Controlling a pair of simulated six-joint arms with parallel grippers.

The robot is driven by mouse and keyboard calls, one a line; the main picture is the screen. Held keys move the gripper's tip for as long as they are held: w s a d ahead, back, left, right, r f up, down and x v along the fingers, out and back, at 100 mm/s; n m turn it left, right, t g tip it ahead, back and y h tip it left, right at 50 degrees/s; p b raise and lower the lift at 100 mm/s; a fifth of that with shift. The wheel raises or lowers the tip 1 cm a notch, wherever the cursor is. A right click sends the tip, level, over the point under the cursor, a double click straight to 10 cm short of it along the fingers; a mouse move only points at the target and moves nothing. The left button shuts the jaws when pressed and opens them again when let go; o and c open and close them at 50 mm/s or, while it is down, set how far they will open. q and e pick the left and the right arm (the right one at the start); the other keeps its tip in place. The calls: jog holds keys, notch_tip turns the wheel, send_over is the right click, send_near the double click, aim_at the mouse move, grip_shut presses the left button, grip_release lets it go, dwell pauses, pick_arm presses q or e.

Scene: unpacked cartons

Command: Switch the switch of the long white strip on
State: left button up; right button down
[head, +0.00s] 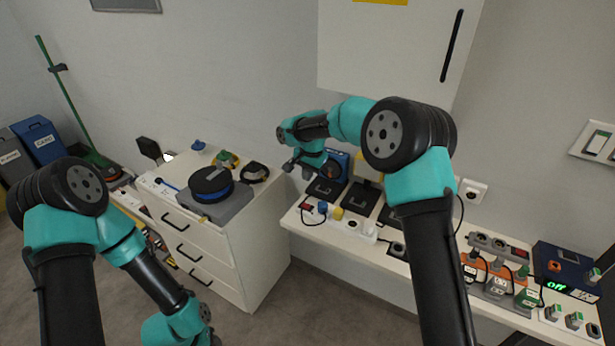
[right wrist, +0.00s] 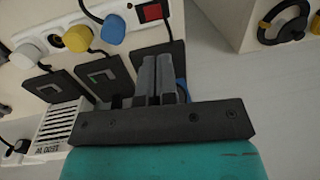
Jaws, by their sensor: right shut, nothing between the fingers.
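The long white strip (head: 338,221) lies along the front of the wall shelf, with a red switch (head: 307,207) at its left end. In the right wrist view the strip (right wrist: 55,20) crosses the upper left, and its red switch (right wrist: 150,12) sits in a dark frame at the top. Blue, yellow and white plugs (right wrist: 113,30) sit in its sockets. I cannot tell the switch's position. My right gripper (head: 291,166) is shut and empty, above and behind the strip's left end. Its closed fingers (right wrist: 159,62) are apart from the switch. My left gripper is out of view.
Black chargers (head: 357,198) stand behind the strip. A grey strip (head: 490,243) with another red switch and a blue box (head: 567,266) are farther right. A drawer cabinet (head: 240,232) with a black-and-blue reel (head: 210,184) stands left, across a gap.

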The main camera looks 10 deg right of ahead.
aim_at(304, 204)
jog(key=f, duration=0.8)
jog(key=w+a+f, duration=0.1)
jog(key=f, duration=0.3)
jog(key=shift+a, duration=0.1)
jog(key=shift+s, duration=0.1)
